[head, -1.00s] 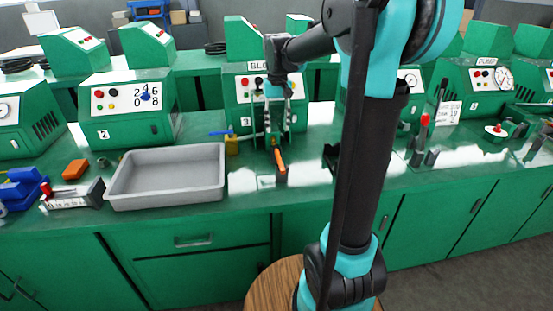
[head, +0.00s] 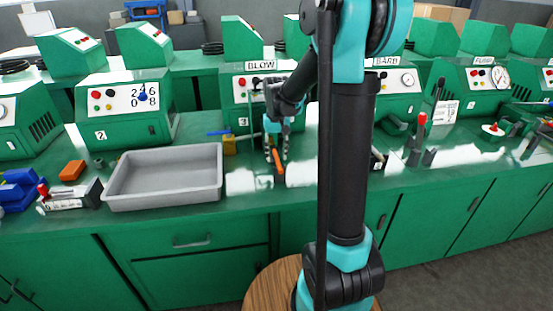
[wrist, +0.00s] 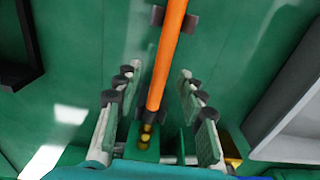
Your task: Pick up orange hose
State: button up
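The orange hose (head: 278,163) is a thin straight piece at the front of the green counter, below my gripper (head: 277,155). In the wrist view the orange hose (wrist: 166,52) runs from the top edge down between the fingers, with brass-coloured ends near a green block. My gripper (wrist: 158,76) is open, with one finger on each side of the hose. Gaps show between the hose and both fingers. In the head view the fingers partly hide the hose's far end.
A grey tray (head: 112,187) stands left of the hose; its edge shows at right in the wrist view. A yellow padlock-like block with a blue handle (head: 229,146) is behind it. Green machine 3 (head: 235,104) stands behind my gripper. Counter between tray and hose is clear.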

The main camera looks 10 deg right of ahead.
jog(key=shift+c, duration=0.4)
grip_shut()
jog(key=shift+r, duration=0.1)
